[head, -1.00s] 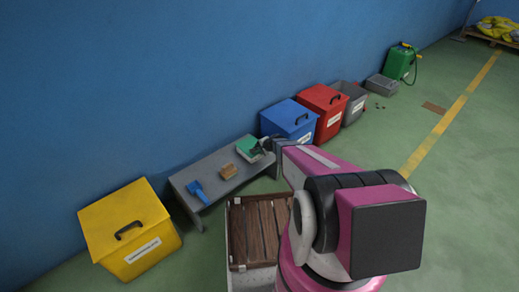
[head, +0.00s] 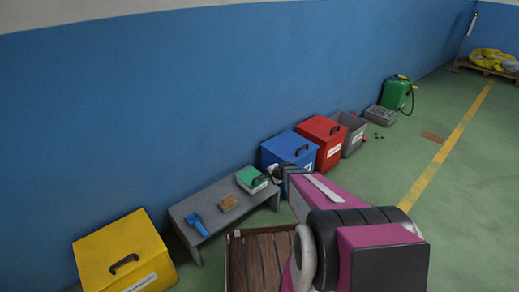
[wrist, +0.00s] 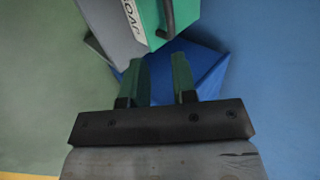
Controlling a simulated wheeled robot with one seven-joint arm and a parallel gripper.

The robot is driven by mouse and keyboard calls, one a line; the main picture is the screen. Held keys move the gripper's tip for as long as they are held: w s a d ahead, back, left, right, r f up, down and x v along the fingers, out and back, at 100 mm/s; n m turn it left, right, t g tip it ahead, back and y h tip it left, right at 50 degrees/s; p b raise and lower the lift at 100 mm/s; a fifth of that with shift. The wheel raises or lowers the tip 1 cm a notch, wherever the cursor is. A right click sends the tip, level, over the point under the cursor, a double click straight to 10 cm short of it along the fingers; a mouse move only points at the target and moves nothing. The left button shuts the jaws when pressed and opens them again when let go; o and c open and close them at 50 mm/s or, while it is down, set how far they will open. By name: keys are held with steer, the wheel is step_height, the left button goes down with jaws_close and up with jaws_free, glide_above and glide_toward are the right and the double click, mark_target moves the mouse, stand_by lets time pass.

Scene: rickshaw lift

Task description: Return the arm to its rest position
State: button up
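My gripper (head: 272,175) reaches over the right end of the grey bench in the head view, beside a green-topped item with a pale front (head: 250,179). I cannot tell there whether they touch. In the wrist view my gripper's two fingers (wrist: 161,78) stand apart, with blue surface showing in the gap and nothing held. A green and grey labelled thing with a dark handle (wrist: 152,25) lies beyond the fingertips. My arm stretches forward from the lower right of the head view.
The grey bench (head: 221,208) holds a blue tool (head: 197,224) and a tan block (head: 228,202). A yellow bin (head: 118,255) stands left; blue (head: 288,150), red (head: 320,135) and grey (head: 350,128) bins stand right along the wall. A brown slatted platform (head: 258,260) lies below my arm. Open floor extends right.

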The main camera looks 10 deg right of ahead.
steer(key=s+d+r+n+g+h, duration=0.1)
steer(key=s+r+n+g+h, duration=0.4)
steer(key=s+r+n, duration=0.6)
steer(key=s+r+g, duration=0.2)
steer(key=s+r, duration=0.5)
steer(key=s, duration=0.2)
steer(key=shift+d, duration=0.25)
steer(key=shift+s, duration=0.1)
